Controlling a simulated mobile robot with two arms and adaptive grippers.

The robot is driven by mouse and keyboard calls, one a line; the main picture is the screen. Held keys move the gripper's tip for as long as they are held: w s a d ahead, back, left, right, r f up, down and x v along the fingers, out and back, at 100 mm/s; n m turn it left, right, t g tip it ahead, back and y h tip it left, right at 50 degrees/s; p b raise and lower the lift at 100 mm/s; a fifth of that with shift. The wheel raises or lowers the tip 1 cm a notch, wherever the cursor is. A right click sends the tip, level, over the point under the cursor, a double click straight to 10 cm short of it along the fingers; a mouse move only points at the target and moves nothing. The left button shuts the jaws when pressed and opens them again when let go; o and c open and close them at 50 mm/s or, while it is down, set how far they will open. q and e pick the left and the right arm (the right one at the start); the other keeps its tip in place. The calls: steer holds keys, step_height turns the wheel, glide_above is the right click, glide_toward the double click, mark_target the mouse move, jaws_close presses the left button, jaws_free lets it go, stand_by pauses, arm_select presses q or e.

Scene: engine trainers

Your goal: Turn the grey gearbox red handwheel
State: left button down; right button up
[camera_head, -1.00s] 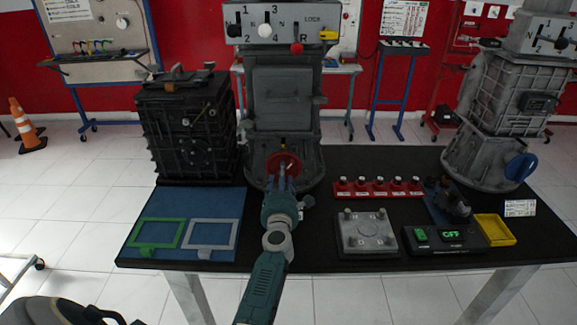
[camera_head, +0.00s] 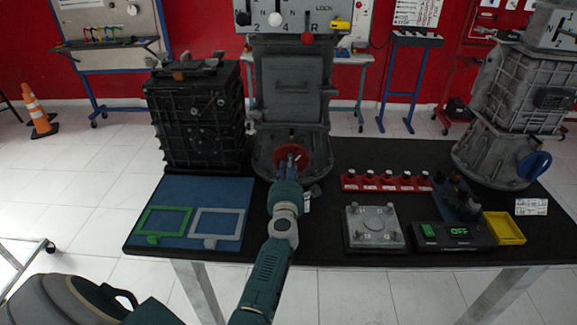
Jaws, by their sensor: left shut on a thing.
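The grey gearbox (camera_head: 291,88) stands upright at the back of the black table. Its red handwheel (camera_head: 290,150) is low on its front face. My left gripper (camera_head: 291,160) reaches up from the front and is shut on the lower part of the handwheel. The gripper hides part of the wheel's lower rim. My right gripper is not in view.
A black engine block (camera_head: 198,122) stands left of the gearbox. A blue mat (camera_head: 177,235) with green and grey frames lies in front of it. Right are a row of red knobs (camera_head: 386,182), a grey plate (camera_head: 374,226), a yellow tray (camera_head: 503,228) and another gearbox (camera_head: 490,110).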

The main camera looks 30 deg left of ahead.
arm_select(q)
steer(key=shift+w+d+r+m+p, duration=0.1)
steer(key=shift+m+p, duration=0.9)
steer(key=shift+m, duration=1.15)
steer(key=shift+d+r+m+p, duration=0.15)
steer(key=shift+m+p, duration=0.9)
steer(key=shift+m, duration=1.15)
steer(key=shift+w+a+r+m+p, duration=0.1)
steer(key=shift+m+p, duration=0.9)
steer(key=shift+m, duration=1.15)
steer(key=c, duration=1.6)
jaws_free()
steer(key=shift+o, duration=0.6)
